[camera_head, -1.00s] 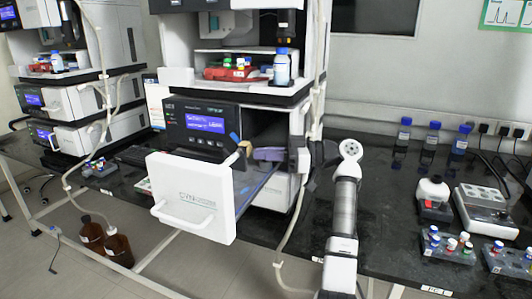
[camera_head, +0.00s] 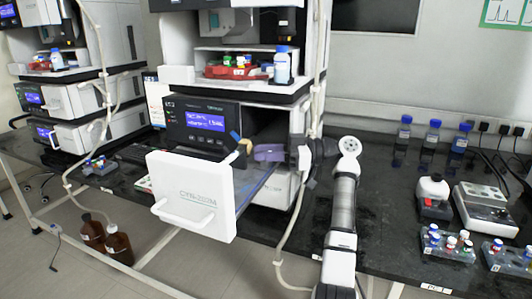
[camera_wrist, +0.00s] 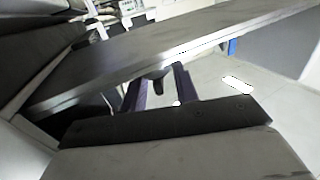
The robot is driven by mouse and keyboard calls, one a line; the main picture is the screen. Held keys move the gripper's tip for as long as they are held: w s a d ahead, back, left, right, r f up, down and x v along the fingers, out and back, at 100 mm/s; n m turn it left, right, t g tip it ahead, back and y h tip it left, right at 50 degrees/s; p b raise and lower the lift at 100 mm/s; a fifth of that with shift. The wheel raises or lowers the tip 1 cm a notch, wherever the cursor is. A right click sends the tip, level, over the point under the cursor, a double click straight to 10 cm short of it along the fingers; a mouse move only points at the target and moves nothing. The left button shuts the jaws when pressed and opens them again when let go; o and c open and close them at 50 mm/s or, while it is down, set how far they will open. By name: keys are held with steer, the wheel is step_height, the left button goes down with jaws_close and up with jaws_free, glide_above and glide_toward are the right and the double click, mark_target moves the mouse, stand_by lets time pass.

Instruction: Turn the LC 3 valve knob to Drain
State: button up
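The middle instrument stack has its front drawer (camera_head: 194,205) pulled out. Above the drawer is a module with a lit blue display (camera_head: 205,122). A small blue piece (camera_head: 235,136) and a tan piece (camera_head: 246,146) stand at the drawer's inner right side. I cannot read a label or Drain mark there. My gripper (camera_head: 256,152), with purple fingers, reaches in from the right, close beside the tan piece. In the wrist view its fingers (camera_wrist: 160,85) are apart, and a dark rounded part (camera_wrist: 155,73) shows between their tips. I cannot tell whether they touch it.
A grey slab edge (camera_wrist: 150,55) crosses close above the fingers in the wrist view. Pale tubing (camera_head: 290,225) hangs beside my arm. Blue-capped bottles (camera_head: 432,135) and vial racks (camera_head: 447,244) stand on the bench at right. Another stack (camera_head: 95,100) is at left.

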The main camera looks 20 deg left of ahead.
steer(key=b+v, duration=0.1)
steer(key=v, duration=1.2)
steer(key=shift+w+d+b, duration=0.2)
steer(key=shift+d+b, duration=0.1)
steer(key=shift+d, duration=0.1)
steer(key=shift+o, duration=0.4)
